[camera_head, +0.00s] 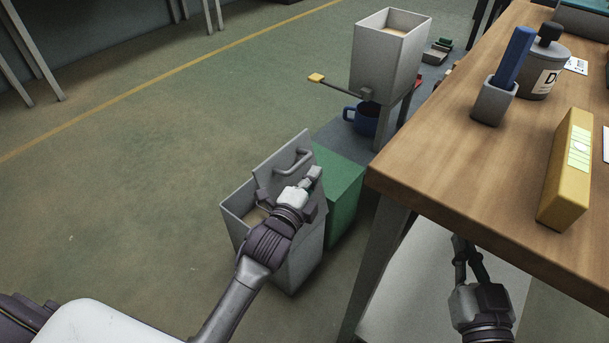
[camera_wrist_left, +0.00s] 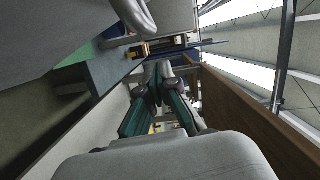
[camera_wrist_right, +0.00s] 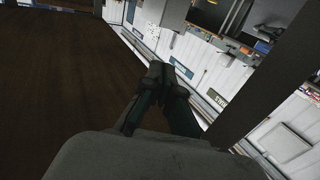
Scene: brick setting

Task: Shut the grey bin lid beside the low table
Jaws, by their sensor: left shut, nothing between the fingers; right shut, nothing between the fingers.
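The grey bin (camera_head: 300,262) stands on the floor left of the wooden table (camera_head: 455,140). Its lid (camera_head: 270,178) is raised and tilted, with a bar handle (camera_head: 296,160) on its face, and the bin's mouth is open on the left. My left gripper (camera_head: 314,176) is shut and empty in front of the lid near the handle; I cannot tell whether it touches. A curved grey bar, likely the handle, shows at the top of the left wrist view (camera_wrist_left: 135,14). My right gripper (camera_head: 460,242) is shut and empty, below the table's front edge.
A green box (camera_head: 343,192) stands just right of the bin. Behind it are a blue mug (camera_head: 362,120) and a grey hopper (camera_head: 385,60) with a yellow-tipped lever (camera_head: 317,78). A yellow box (camera_head: 567,170) is on the table. Floor to the left is clear.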

